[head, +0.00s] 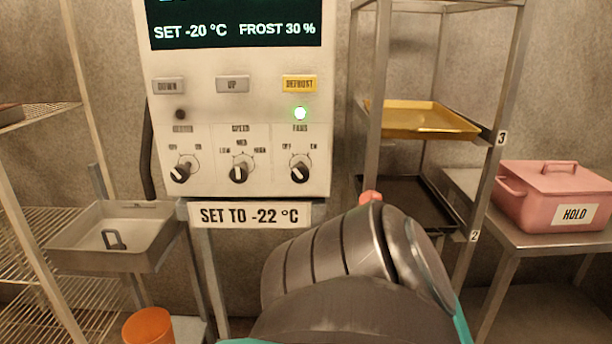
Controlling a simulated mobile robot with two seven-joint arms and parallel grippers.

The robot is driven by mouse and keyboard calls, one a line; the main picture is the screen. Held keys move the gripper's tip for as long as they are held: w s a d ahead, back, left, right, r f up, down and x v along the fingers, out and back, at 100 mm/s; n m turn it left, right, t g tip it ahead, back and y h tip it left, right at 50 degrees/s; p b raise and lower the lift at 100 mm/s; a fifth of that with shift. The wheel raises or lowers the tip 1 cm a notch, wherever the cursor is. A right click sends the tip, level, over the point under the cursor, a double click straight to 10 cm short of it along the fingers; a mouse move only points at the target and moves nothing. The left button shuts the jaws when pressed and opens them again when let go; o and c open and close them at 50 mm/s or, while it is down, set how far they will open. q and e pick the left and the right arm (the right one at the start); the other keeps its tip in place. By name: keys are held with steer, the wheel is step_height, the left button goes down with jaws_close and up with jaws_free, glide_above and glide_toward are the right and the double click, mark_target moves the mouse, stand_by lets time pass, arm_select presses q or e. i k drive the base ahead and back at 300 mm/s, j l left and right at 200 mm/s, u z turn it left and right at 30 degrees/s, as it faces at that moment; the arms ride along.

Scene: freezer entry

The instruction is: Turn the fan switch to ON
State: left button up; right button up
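The fan switch (299,173) is the right-hand knob in the bottom row of the white control panel (205,110), under a label that reads FANS, with OFF at its left and ON at its right. It is a dark round knob with a pale mark; its exact setting is hard to read. A large dark grey arm link of mine (345,260) with teal edges fills the lower middle, below and right of the knob. A small pinkish-red bit shows at its top edge; I cannot tell what it is. Neither gripper's fingers can be made out.
Two similar knobs (239,173) (181,172) sit left of the fan switch. Above are DOWN, UP and yellow DEFROST buttons (299,84) and a lit green lamp (300,113). A tray rack (487,190) and a pink HOLD box (556,190) stand right; a metal basin (115,240) stands left.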

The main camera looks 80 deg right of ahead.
mark_target(300, 173)
steer(key=z, duration=2.5)
steer(key=k+j+u, duration=0.15)
steer(key=j+u, duration=0.25)
steer(key=l, duration=0.1)
